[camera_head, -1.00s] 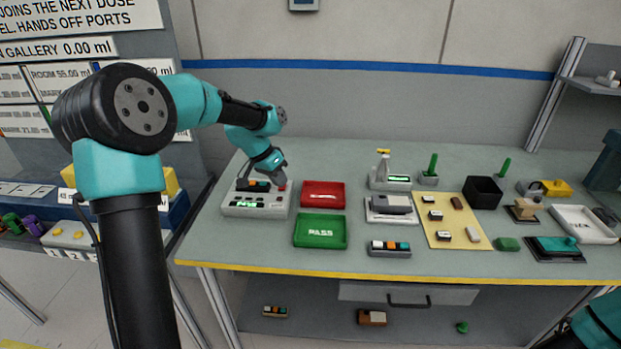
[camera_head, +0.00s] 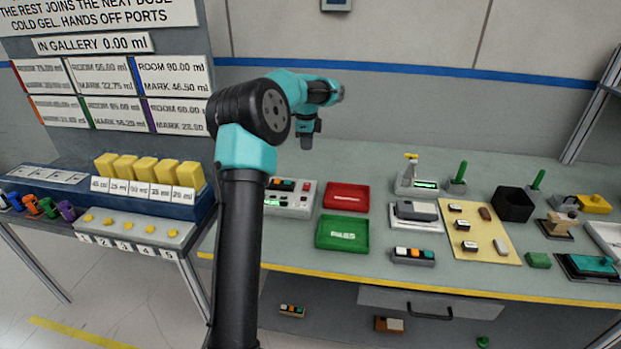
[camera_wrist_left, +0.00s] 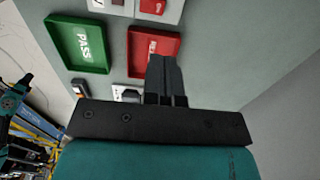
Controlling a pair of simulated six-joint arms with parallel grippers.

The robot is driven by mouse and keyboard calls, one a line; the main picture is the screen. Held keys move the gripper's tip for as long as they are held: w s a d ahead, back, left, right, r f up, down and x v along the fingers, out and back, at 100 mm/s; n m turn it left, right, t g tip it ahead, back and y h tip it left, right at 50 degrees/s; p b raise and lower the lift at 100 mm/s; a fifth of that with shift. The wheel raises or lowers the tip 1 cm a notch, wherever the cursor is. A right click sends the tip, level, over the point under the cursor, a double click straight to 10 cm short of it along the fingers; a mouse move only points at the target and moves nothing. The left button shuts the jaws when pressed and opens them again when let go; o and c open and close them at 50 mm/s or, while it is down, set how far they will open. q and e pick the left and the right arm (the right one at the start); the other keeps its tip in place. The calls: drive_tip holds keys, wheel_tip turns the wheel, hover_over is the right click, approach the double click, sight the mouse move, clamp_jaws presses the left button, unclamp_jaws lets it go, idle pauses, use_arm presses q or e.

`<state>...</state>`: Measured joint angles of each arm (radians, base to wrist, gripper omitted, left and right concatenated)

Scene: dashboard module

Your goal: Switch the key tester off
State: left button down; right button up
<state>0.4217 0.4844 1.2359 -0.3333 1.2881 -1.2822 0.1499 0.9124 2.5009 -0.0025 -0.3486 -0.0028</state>
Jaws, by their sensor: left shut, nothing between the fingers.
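The key tester, a pale grey box (camera_head: 290,207), stands at the left end of the bench, left of the red tray (camera_head: 346,197). A red button (camera_head: 306,187) sits on its top right, and a dark block with coloured keys lies along its back. Part of its front is hidden by my left arm; some green shows on it. My left gripper (camera_head: 306,142) is raised above and behind the tester, apart from it, shut and empty. In the left wrist view its shut fingers (camera_wrist_left: 163,62) overlap the red tray, and a corner of the tester (camera_wrist_left: 160,8) shows at the top.
A green PASS tray (camera_head: 342,233) lies in front of the red tray. A key strip (camera_head: 413,256), a grey device (camera_head: 416,212) and a beige mat (camera_head: 477,231) lie to the right. Left stands a separate bench with yellow blocks (camera_head: 147,169). Air above the tester is free.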

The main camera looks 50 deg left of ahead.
sight(306, 187)
use_arm(q)
drive_tip(key=shift+f, duration=0.1)
wheel_tip(306, 187, down, 14)
drive_tip(key=shift+r, duration=0.1)
idle(0.5)
drive_tip(key=shift+s+a, duration=0.1)
drive_tip(key=shift+a, duration=0.05)
drive_tip(key=shift+w+d, duration=0.2)
drive_tip(key=shift+s, duration=0.15)
drive_tip(key=shift+s+d+r, duration=0.2)
drive_tip(key=shift+s+d, duration=0.2)
drive_tip(key=shift+s, duration=0.1)
idle(0.5)
